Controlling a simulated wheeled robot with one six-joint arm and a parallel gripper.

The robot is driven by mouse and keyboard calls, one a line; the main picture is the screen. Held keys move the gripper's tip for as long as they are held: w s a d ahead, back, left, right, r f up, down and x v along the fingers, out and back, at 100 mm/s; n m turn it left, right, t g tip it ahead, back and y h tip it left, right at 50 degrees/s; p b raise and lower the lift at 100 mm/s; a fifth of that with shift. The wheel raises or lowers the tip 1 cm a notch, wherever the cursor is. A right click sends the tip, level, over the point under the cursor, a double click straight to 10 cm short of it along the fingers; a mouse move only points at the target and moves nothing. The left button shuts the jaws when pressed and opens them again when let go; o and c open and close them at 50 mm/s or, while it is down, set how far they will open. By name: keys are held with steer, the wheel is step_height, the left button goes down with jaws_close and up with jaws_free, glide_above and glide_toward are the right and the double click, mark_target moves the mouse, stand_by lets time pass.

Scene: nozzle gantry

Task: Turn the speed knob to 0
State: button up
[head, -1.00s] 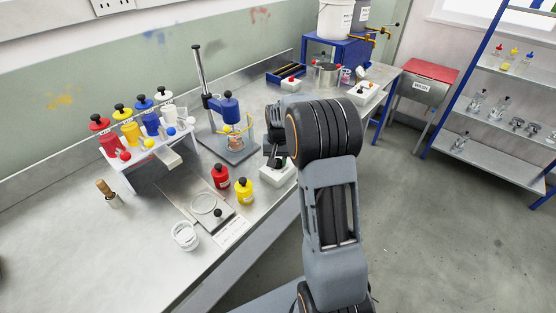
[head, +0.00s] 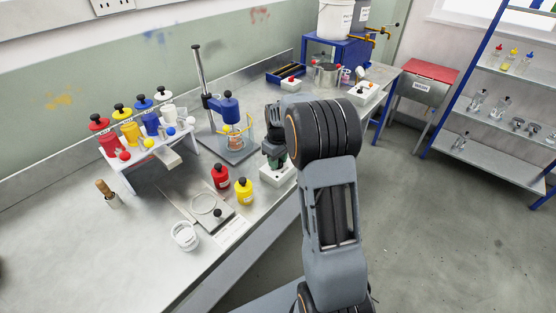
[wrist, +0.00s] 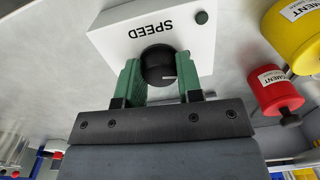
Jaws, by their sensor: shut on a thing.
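The speed control is a white box (wrist: 200,40) marked SPEED, which reads upside down in the wrist view. It also shows in the head view (head: 279,175) near the bench's front edge. Its black round knob (wrist: 157,68) has a short pale mark pointing toward the right of the wrist view. My gripper (wrist: 158,74) has green fingers, one on each side of the knob, and is shut on it. In the head view my gripper (head: 275,160) stands over the box and hides the knob. A small dark green button or light (wrist: 202,17) sits at the box's corner.
A red bottle (head: 221,177) and a yellow bottle (head: 244,191) stand close left of the box. A stirrer stand (head: 229,108) with a beaker is behind. A rack of coloured bottles (head: 123,160) stands further left.

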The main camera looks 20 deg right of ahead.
steer(key=shift+n, duration=1.4)
steer(key=o, duration=0.9)
steer(key=shift+r, duration=0.1)
step_height(320, 180, up, 14)
steer(key=shift+w+d+f, duration=0.1)
steer(key=shift+d+f, duration=0.05)
